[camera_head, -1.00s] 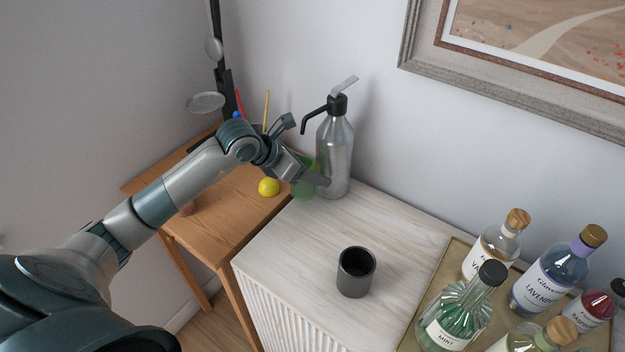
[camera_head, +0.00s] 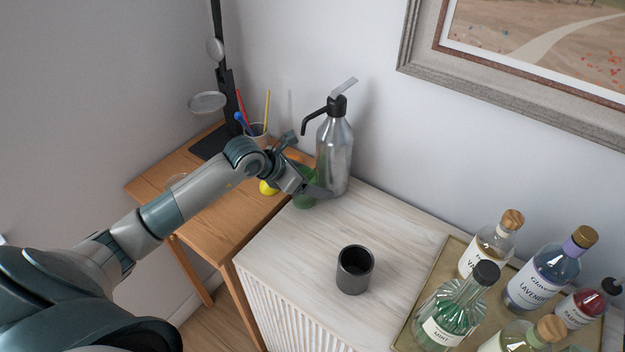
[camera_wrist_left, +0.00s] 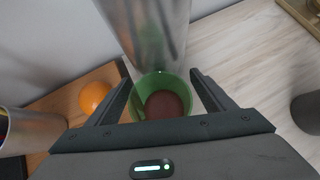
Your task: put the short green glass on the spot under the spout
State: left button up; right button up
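The short green glass (camera_head: 304,200) is upright near the left edge of the whitewashed cabinet top, in front of the silver pump bottle (camera_head: 334,158). The bottle's black spout (camera_head: 306,126) points left, above the glass. My left gripper (camera_head: 312,188) has its fingers on either side of the glass, and it hides part of it. A reddish-brown disc (camera_wrist_left: 165,104) shows inside or through the glass bottom; I cannot tell which. My right gripper is out of view.
A dark cup (camera_head: 355,270) stands on the cabinet. A tray (camera_head: 440,265) of labelled bottles is at right. The wooden side table (camera_head: 152,187) at left bears a yellow fruit (camera_head: 267,187), a pen holder (camera_head: 258,137) and a black stand (camera_head: 222,90).

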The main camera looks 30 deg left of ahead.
pick_arm(q)
jog(key=shift+r, duration=0.2)
jog(key=shift+s+a+r, duration=0.1)
jog(key=shift+s+a, duration=0.05)
jog(key=b+v, duration=0.3)
jog(key=v, duration=0.8)
jog(key=shift+r+b, duration=0.15)
jog(key=shift+b, duration=0.15)
